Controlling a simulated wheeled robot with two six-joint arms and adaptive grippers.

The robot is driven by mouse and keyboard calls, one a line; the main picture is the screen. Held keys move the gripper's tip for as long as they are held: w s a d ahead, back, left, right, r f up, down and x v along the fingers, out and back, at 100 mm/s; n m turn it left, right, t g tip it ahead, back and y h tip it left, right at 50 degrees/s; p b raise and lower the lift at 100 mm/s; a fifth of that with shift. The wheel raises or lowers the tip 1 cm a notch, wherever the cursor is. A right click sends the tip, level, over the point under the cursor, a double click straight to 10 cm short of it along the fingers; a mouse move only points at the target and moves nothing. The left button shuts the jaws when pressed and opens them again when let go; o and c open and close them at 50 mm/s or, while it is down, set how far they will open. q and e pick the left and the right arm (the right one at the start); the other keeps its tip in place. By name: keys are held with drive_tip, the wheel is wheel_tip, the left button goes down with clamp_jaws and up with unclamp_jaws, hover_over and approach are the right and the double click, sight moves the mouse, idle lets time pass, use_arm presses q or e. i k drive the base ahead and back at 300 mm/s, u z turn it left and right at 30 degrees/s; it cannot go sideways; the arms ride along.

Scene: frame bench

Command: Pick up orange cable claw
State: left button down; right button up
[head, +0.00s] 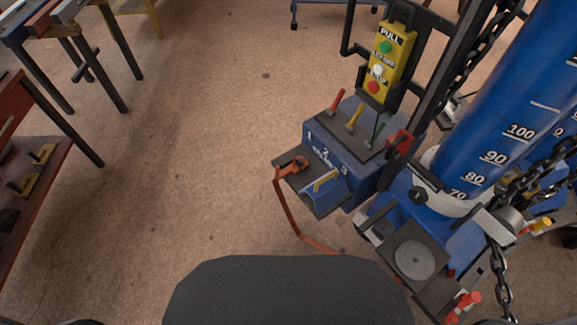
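A thin, bent orange piece (287,206) shows right of centre, and it looks like the orange cable claw. Its upper end is a small hooked head over the dark shelf (286,182) on the front of a blue valve box (349,156). From there it bends down past the shelf's left side, then runs to the lower right towards the blue machine's base. Its lower end is hard to make out. Neither of my grippers is in view.
The valve box has red, yellow and green levers, with a yellow button panel (387,62) above it. A large blue cylinder (512,100) and hanging chains stand at the right. A red-brown bench (48,170) is at the left. The floor between is clear.

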sight(290, 161)
drive_tip(key=z, duration=0.05)
drive_tip(key=i, duration=0.9)
drive_tip(key=z, duration=0.45)
